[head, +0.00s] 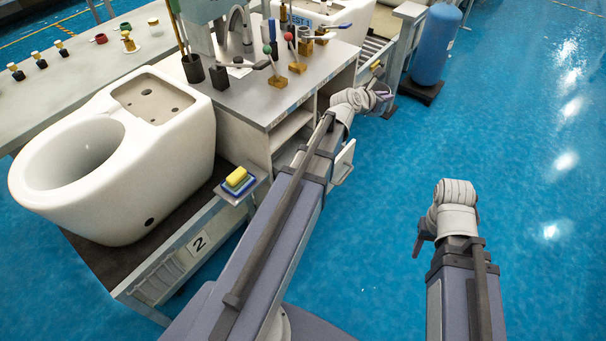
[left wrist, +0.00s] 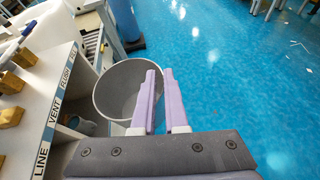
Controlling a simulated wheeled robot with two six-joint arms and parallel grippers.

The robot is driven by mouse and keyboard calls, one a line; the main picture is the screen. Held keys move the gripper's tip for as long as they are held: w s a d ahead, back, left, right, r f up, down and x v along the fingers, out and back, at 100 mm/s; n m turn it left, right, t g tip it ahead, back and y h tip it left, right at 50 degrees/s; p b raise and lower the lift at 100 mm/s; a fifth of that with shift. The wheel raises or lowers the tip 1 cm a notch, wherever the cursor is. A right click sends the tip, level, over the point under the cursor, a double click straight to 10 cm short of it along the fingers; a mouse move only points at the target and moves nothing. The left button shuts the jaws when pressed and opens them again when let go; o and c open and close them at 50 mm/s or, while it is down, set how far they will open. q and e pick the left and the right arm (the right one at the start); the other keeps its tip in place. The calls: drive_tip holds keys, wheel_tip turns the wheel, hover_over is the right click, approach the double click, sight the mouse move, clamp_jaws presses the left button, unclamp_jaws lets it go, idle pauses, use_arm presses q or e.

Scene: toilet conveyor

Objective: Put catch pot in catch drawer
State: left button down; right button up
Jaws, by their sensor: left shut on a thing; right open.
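The catch pot (left wrist: 112,90) is a grey, round, open-topped pot in the left wrist view. My left gripper (left wrist: 163,78) has purple fingers and is shut on the pot's rim, with one finger inside and one outside. In the head view, my left gripper (head: 386,97) is out past the right end of the bench, above the blue floor; the pot is mostly hidden there by my arm. My right gripper (head: 421,241) is open and empty over the floor at right. A white panel (head: 345,160) sticks out beside my left arm; I cannot tell whether it is the catch drawer.
The grey bench (head: 305,88) carries valves and levers, with open shelves below. Its edge reads LINE, VENT, FLUSH and FILL in the left wrist view. A white toilet (head: 175,165) stands on the conveyor at left. A blue cylinder (head: 436,45) stands behind.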

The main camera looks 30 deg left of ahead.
use_arm(q)
drive_tip(key=s+a+f+n+y+b, duration=0.1)
drive_tip(key=s+a+f+b, duration=0.2)
drive_tip(key=a+f+b, duration=0.75)
drive_tip(key=s+a+f+b, duration=0.4)
drive_tip(key=a+f+b, duration=0.4)
drive_tip(key=f+b, duration=0.4)
wheel_tip(320, 180, down, 11)
drive_tip(key=b, duration=0.8)
drive_tip(key=shift+f+b, duration=0.2)
drive_tip(key=shift+b, duration=0.15)
drive_tip(key=shift+f+b, duration=0.5)
drive_tip(key=c, duration=0.9)
unclamp_jaws()
drive_tip(key=shift+c, duration=0.2)
drive_tip(key=shift+r, duration=0.1)
